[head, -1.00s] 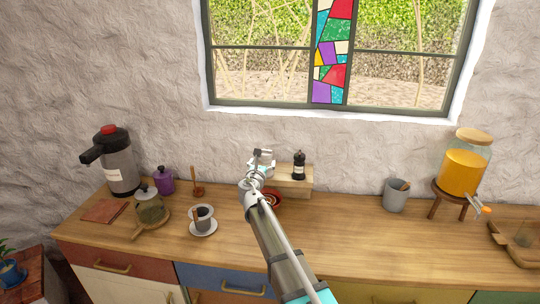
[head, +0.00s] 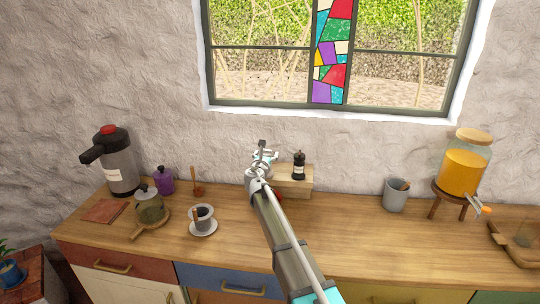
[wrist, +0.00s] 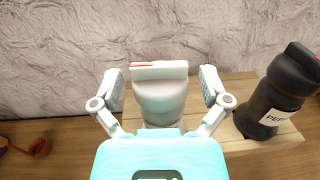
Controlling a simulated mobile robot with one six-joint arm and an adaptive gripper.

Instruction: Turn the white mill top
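The white mill (wrist: 165,103) stands upright in the middle of the wrist view, with a flat, wider top (wrist: 160,72) that bears a red mark. My gripper (wrist: 161,85) is open, with one finger on each side of the mill near its top. A gap shows between each finger and the mill. In the head view my gripper (head: 264,156) is above the left end of the wooden riser (head: 294,188). There my arm hides the white mill, or I cannot tell it from the gripper.
A black pepper mill (wrist: 275,92) stands close to the right of my gripper, also in the head view (head: 299,166). The wall is just behind. A grey cup (head: 395,197) and juice dispenser (head: 463,172) stand to the right. The middle right counter is clear.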

